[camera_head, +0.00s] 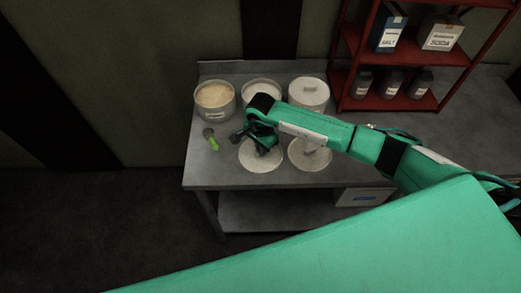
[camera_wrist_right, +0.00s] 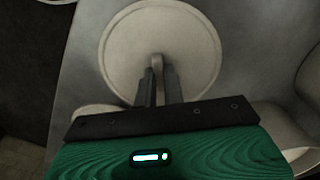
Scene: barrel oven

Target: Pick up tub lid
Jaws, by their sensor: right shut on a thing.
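A round pale tub lid (camera_head: 258,163) is at the middle of the metal table, in front of the tubs. In the right wrist view the lid (camera_wrist_right: 127,42) lies flat-on below the fingers, with a small knob at its centre. My right gripper (camera_head: 262,150) comes down over the lid from above. In the right wrist view my right gripper (camera_wrist_right: 157,70) has its fingers shut on the lid's knob. I cannot tell whether the lid touches the table. A second pale lid (camera_head: 308,160) lies to its right. My left gripper is not in view.
An open tub (camera_head: 215,113) with tan contents, an open tub with pale contents (camera_head: 263,85) and a lidded tub (camera_head: 309,92) stand along the back. A green-handled tool (camera_head: 212,142) lies at left. A red shelf (camera_head: 400,100) stands at back right.

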